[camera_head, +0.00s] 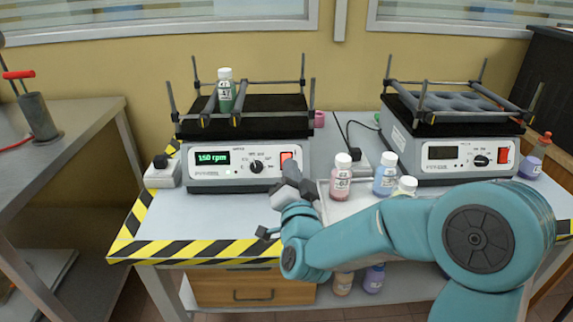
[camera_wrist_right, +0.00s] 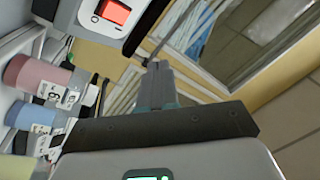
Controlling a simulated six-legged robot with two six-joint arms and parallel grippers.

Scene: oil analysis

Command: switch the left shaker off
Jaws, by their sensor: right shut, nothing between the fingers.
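The left shaker (camera_head: 215,184) stands at the back left of the bench. Its display (camera_head: 212,158) is lit green and reads 150 rpm. Its red rocker switch (camera_head: 287,158) is at the right end of the front panel, and it also shows at the top of the right wrist view (camera_wrist_right: 115,12). A green-filled bottle (camera_head: 226,93) stands upright on its platform. My right gripper (camera_head: 290,172) is shut and empty, just in front of and below the switch. In the right wrist view its fingertips (camera_wrist_right: 160,68) point a little right of the switch; contact cannot be told. My left gripper is not in view.
A second shaker (camera_head: 452,168) stands at the right with a dark display. A pink bottle (camera_head: 340,180) and a blue bottle (camera_head: 385,177) stand close to the right of my gripper. The bench's front left is clear.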

